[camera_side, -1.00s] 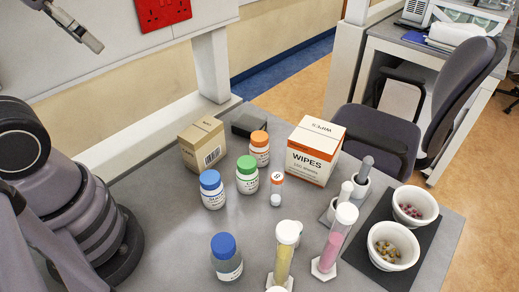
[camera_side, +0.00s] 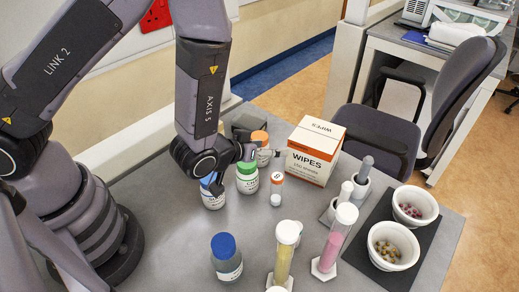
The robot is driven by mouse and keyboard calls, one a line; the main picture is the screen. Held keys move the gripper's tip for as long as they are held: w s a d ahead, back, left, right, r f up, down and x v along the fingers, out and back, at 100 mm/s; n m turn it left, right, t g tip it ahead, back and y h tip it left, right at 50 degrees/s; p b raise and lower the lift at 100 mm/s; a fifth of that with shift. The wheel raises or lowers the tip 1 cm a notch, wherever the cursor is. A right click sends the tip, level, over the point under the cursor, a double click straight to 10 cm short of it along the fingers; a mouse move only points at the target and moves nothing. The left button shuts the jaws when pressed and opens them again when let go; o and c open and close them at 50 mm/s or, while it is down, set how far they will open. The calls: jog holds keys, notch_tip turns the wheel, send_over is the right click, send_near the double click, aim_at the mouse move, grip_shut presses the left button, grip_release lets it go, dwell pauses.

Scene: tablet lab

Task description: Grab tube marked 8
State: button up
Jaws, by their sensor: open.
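The tube marked 8 (camera_side: 277,187) is small, with an orange band and a white end, and stands on the grey bench just right of the green-capped bottle (camera_side: 247,179). Nothing covers it. My gripper (camera_side: 246,171) is over the bottles, up and left of the tube. It is open, with one finger reaching right toward the wipes box and the other low by the blue-capped bottle (camera_side: 211,200). It appears empty and apart from the tube. Part of it is dark and hard to make out.
The wipes box (camera_side: 313,160) stands behind the tube. An orange-capped bottle (camera_side: 260,138) is partly hidden behind my gripper. A yellow cylinder (camera_side: 284,258), a pink cylinder (camera_side: 332,248) and a blue-capped bottle (camera_side: 226,262) stand in front. Two white bowls (camera_side: 394,257) are at right.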

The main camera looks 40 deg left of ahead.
aim_at(274, 178)
jog(key=s+f+m+t, duration=0.1)
jog(key=s+f, duration=0.1)
jog(key=s+f+m+t+h, duration=0.1)
jog(key=s+f, duration=0.1)
jog(key=s+d+f+m+t+h, duration=0.1)
jog(key=s+f+m, duration=0.1)
jog(key=shift+s+f+t, duration=0.2)
jog(key=shift+t, duration=0.1)
jog(key=shift+f, duration=0.1)
jog(key=x, duration=0.7)
jog(key=shift+w+d, duration=0.1)
jog(key=shift+d, duration=0.1)
jog(key=shift+c, duration=0.3)
jog(key=c, duration=0.9)
